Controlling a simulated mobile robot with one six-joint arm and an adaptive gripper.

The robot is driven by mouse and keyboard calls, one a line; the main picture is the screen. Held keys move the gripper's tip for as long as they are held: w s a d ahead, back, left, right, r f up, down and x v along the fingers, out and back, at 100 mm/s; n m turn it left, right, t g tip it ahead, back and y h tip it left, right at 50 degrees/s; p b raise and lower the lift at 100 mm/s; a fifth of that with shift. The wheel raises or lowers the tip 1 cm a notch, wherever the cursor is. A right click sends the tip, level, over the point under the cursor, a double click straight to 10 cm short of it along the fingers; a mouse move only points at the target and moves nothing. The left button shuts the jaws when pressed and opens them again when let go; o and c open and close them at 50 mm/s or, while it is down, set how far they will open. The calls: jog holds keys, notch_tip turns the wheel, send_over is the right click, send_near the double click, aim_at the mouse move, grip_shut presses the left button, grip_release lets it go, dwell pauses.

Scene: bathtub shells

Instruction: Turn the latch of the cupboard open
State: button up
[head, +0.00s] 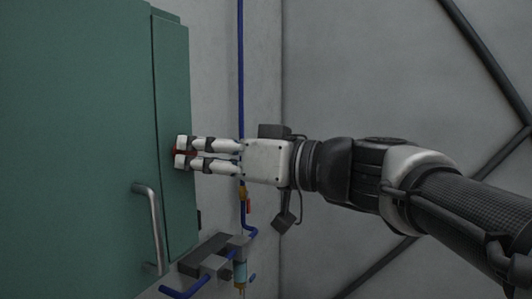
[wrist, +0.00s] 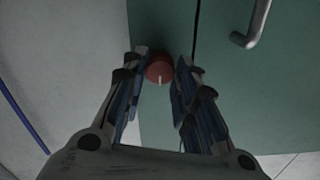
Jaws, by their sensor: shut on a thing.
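The cupboard (head: 75,150) is green and stands at the left in the head view; its green front also shows in the wrist view (wrist: 240,100). The latch (wrist: 159,70) is a round red knob with a pale mark pointing toward the bottom of the wrist view. In the head view only a bit of its red shows between the fingertips. My gripper (head: 182,153) reaches in from the right, with its fingers shut on the latch from both sides. In the wrist view the fingers (wrist: 160,82) stand left and right of the knob.
A metal bar handle (head: 149,225) is on the cupboard front, below and left of my gripper; it also shows in the wrist view (wrist: 253,24). A blue pipe (head: 241,75) runs down the grey wall behind my gripper to fittings (head: 215,260) low down. Dark diagonal bars cross the wall at right.

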jog(key=m+b, duration=0.2)
jog(key=m, duration=0.2)
jog(key=m+b, duration=0.1)
jog(key=m, duration=0.3)
jog(key=shift+m, duration=0.3)
jog(key=m, duration=0.4)
jog(key=shift+r, duration=0.1)
jog(key=m+p, duration=0.1)
jog(key=m, duration=0.4)
jog(key=shift+p, duration=0.3)
jog(key=o, duration=1.1)
jog(key=shift+d, duration=0.1)
